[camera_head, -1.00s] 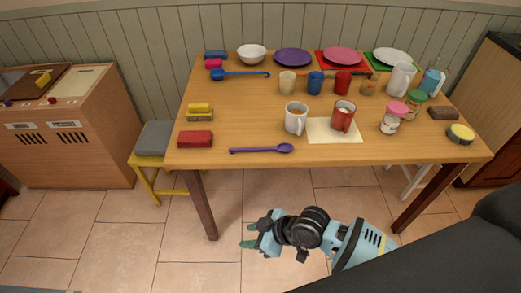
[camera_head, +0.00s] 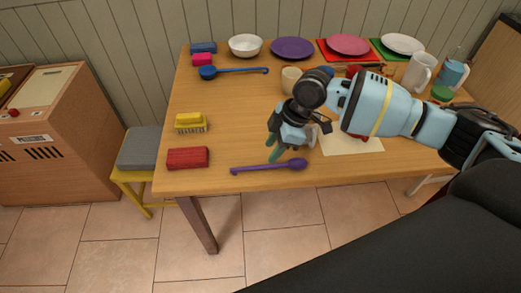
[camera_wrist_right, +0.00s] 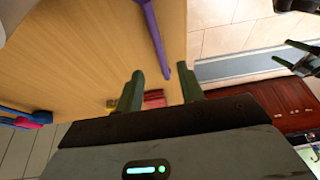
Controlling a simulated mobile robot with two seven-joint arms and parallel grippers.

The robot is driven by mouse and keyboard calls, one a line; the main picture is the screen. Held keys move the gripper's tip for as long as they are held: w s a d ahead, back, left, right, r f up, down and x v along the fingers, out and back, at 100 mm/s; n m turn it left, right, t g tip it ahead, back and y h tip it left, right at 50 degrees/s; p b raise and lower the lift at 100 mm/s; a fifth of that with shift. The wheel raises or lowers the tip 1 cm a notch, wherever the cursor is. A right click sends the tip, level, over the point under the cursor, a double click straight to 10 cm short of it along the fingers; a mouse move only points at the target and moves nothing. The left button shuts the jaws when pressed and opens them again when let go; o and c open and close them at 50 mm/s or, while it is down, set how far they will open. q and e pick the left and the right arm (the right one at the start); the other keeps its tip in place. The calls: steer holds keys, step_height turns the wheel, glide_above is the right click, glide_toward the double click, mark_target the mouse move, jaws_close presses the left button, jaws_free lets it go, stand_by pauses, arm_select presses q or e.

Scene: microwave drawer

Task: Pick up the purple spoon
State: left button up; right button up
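The purple spoon (camera_head: 268,166) lies on the table (camera_head: 228,113) near its front edge, bowl to the right and handle to the left. My right gripper (camera_head: 280,150) is just above and behind the spoon, fingers pointing down. In the right wrist view the right gripper (camera_wrist_right: 162,88) is open and empty. There the spoon's handle (camera_wrist_right: 153,32) runs down from the top toward the gap between the fingers, and I cannot tell the exact height between them. My left gripper (camera_wrist_right: 298,58) shows partly at the right edge of the wrist view, its fingers apart.
A red block (camera_head: 187,158) and a yellow brush (camera_head: 190,122) lie left of the spoon. A blue ladle (camera_head: 235,71) and a white bowl (camera_head: 246,46) are farther back. A grey-topped yellow stool (camera_head: 142,150) stands at the table's left.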

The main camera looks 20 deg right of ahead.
mark_target(260, 166)
steer(key=shift+d+r, duration=0.1)
steer(key=shift+r, duration=0.05)
steer(key=shift+s, duration=0.2)
steer(key=shift+f, duration=0.25)
steer(key=shift+x, duration=0.9)
steer(key=shift+a, duration=0.25)
steer(key=shift+a+f, duration=0.15)
steer(key=shift+f, duration=0.2)
steer(key=x, duration=0.4)
steer(key=shift+w+a+f, duration=0.1)
steer(key=shift+w+f, duration=0.05)
steer(key=shift+w, duration=0.2)
steer(key=shift+c, duration=0.6)
arm_select(q)
steer(key=shift+s+f, duration=0.2)
steer(key=shift+s, duration=0.4)
steer(key=shift+s+f, duration=0.2)
steer(key=shift+s, duration=0.4)
arm_select(e)
jaws_close()
